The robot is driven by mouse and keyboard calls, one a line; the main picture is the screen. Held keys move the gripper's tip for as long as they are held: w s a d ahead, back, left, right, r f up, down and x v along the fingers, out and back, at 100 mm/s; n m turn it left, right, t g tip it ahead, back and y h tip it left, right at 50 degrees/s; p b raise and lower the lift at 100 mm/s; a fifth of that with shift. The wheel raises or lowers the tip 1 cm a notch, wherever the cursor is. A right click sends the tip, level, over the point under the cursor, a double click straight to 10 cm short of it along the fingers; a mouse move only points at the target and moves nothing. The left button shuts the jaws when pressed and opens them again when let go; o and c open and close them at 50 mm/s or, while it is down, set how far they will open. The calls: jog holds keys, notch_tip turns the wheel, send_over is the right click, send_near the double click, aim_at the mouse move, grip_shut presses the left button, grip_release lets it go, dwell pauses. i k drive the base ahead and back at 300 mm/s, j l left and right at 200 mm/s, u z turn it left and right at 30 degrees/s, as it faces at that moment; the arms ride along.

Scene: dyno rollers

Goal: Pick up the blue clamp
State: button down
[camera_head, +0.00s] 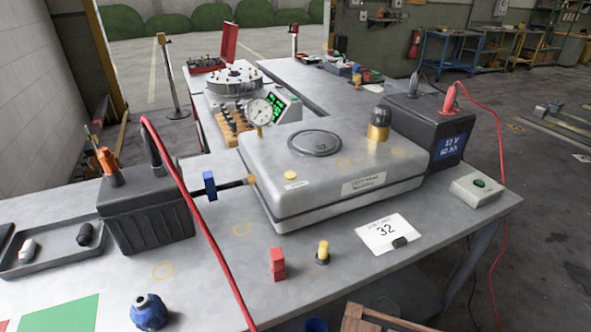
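A small blue clamp-like block (210,185) sits around the short dark hose (232,186) between the black battery box (148,212) and the grey metal case (330,172). It is upright and stands clear of the table top. A second blue thing, a rounded knob-like part (148,312) with a dark centre, rests at the front edge of the view. I cannot tell for sure which of the two is the blue clamp. My gripper is not in view.
A red cable (192,210) arcs across the front left, close to the blue block. A dark tray (50,262) is at left.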

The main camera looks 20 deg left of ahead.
aim_at(209, 183)
jog(key=u, duration=1.7)
jog(key=i+j+z, duration=0.2)
jog(key=j, duration=0.2)
